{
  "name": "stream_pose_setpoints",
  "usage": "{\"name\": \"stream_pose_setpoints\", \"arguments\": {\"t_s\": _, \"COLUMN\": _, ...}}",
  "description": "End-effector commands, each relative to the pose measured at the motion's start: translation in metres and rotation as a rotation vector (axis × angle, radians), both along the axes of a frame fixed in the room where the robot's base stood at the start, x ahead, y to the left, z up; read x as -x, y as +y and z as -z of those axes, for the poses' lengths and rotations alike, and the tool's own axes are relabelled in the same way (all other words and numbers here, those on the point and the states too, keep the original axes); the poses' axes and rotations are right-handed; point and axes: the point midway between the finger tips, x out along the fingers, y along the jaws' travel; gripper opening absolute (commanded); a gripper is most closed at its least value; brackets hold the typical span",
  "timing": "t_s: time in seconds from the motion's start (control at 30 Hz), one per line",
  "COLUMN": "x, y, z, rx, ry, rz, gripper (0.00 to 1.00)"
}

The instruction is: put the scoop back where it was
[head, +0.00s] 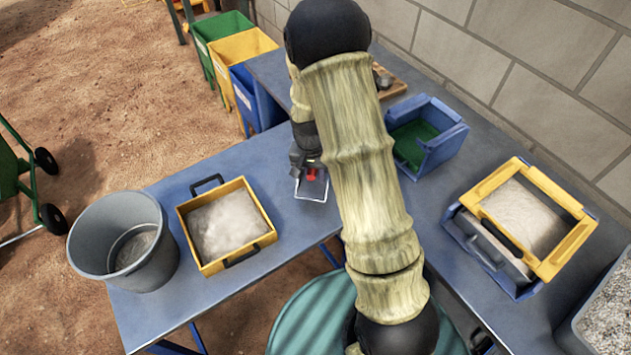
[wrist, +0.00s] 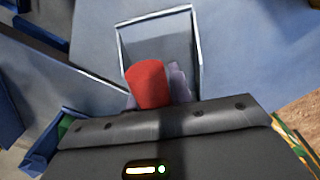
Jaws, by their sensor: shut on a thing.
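The scoop has a red handle and a metal pan with a bright rim. In the head view its pan (head: 311,188) hangs below my gripper (head: 308,165), over the blue table (head: 165,187) near the corner. In the wrist view the scoop's red handle (wrist: 148,85) sits between my fingers (wrist: 155,95), and the pan (wrist: 158,40) points away from me. My gripper is shut on the scoop. The pan looks empty in the wrist view. My arm hides part of the table behind it. I cannot tell whether the pan touches the table.
A yellow tray of pale powder (head: 226,221) and a grey bucket (head: 125,240) stand to the left. A blue bin with a green inside (head: 428,132) stands right of my arm. A yellow-framed box of powder (head: 519,225) is farther right. Table between tray and scoop is clear.

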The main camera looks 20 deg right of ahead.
Motion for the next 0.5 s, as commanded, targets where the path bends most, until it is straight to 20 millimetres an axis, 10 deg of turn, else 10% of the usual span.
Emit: {"name": "stream_pose_setpoints", "arguments": {"t_s": 0.5, "x": 0.0, "y": 0.0, "z": 0.037, "rx": 0.0, "ry": 0.0, "rz": 0.002, "gripper": 0.0}}
